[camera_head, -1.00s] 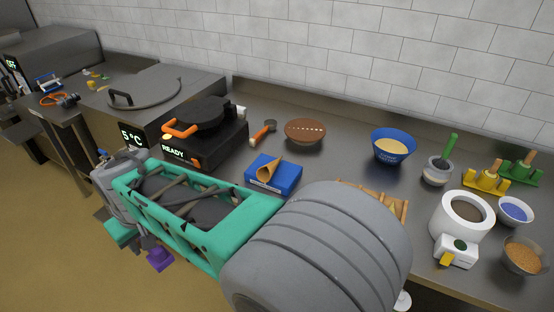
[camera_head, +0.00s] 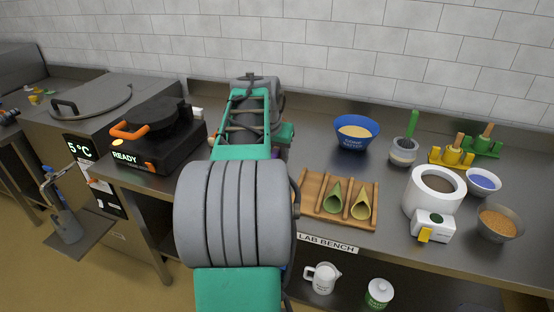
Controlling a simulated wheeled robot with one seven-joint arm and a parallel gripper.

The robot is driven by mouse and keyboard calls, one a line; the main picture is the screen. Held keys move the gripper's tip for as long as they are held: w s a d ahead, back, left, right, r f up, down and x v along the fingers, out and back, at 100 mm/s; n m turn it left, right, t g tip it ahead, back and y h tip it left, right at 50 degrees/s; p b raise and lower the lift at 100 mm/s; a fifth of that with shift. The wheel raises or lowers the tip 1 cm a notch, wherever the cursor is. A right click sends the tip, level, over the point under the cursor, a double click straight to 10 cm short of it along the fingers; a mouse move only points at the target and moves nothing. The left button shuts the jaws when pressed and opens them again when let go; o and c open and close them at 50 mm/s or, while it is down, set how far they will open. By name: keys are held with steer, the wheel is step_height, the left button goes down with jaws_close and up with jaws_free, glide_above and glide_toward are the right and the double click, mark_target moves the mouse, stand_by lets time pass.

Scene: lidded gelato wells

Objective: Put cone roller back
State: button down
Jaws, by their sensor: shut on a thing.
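My gripper (camera_head: 279,146) shows only partly beside and behind my arm, over the middle of the bench. No loose cone roller can be made out. The wooden rack (camera_head: 311,186) right of my arm holds a green cone (camera_head: 333,198) and a yellow cone (camera_head: 361,204).
A blue batter bowl (camera_head: 356,143), a pot with a green-handled tool (camera_head: 404,152), a white round machine (camera_head: 420,200) and two small bowls crowd the right side. A waffle iron (camera_head: 163,135) stands left. Bare bench shows between rack and blue bowl.

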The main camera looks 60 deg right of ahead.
steer(key=shift+s+d+f, duration=0.1)
steer(key=shift+s+d, duration=0.1)
steer(key=shift+s, duration=0.05)
step_height(320, 180, down, 9)
steer(key=b, duration=0.6)
steer(key=shift+f+b, duration=0.2)
steer(key=shift+b, duration=0.2)
steer(key=shift+f, duration=0.1)
steer(key=c, duration=1.2)
jaws_free()
steer(key=shift+c, duration=0.2)
steer(key=shift+o, duration=0.5)
steer(key=o, duration=0.5)
